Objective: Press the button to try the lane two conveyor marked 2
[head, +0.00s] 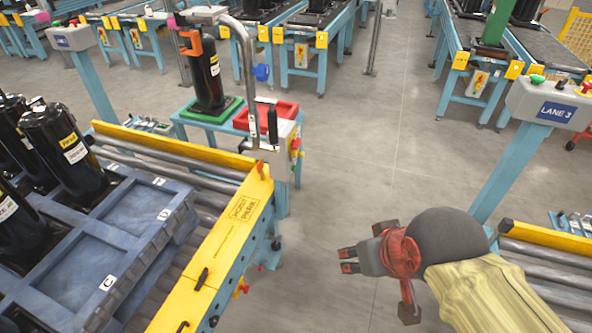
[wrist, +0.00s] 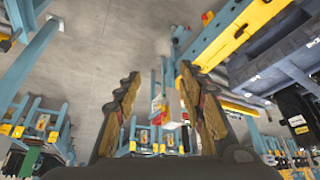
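A grey control box (head: 72,38) stands on a blue post at the upper left in the head view. A nearer control box (head: 540,100) at the right is labelled LANE 3, with a green button (head: 537,79) and a red one (head: 585,87). My gripper (head: 347,260) is over the open floor between the conveyors, pointing left, far from both boxes. In the wrist view its fingers (wrist: 160,80) are apart with nothing between them.
A yellow-edged roller conveyor (head: 225,235) with a blue pallet (head: 150,225) of black compressors lies at the left. A small stand holds a compressor on a green tray (head: 210,112) and a red bin (head: 268,115). Rollers lie at the lower right. The central aisle (head: 350,130) is clear.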

